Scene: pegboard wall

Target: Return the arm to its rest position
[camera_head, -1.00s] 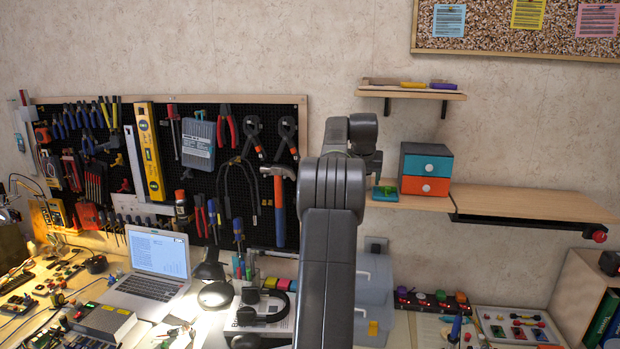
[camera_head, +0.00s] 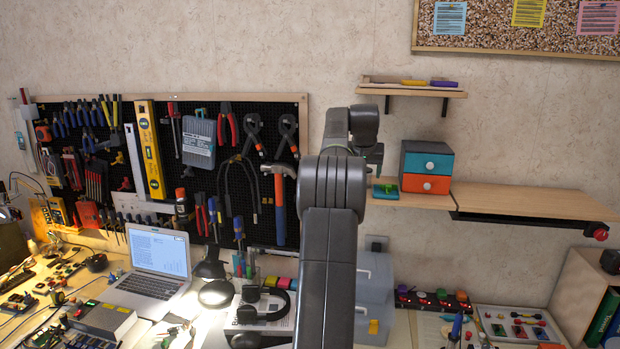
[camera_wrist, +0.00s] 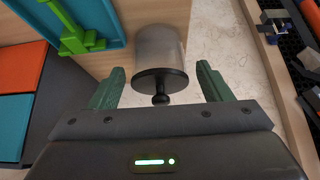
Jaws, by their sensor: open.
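My gripper (camera_wrist: 160,82) shows in the wrist view with its two green fingers apart. A grey cylinder with a black disc and knob (camera_wrist: 160,75) appears between and beyond the fingers, with visible gaps on both sides. In the head view my arm rises in the middle in front of the wall, its wrist bent near the right-hand shelf. The fingers cannot be made out there, and the cylinder is not clearly visible.
A blue tray with a green piece (camera_head: 386,190) sits on the wooden shelf (camera_head: 500,201), beside the drawer box (camera_head: 427,167). A smaller shelf (camera_head: 412,91) hangs above. The tool pegboard (camera_head: 225,190) is left of my arm. A laptop (camera_head: 158,255) stands on the bench below.

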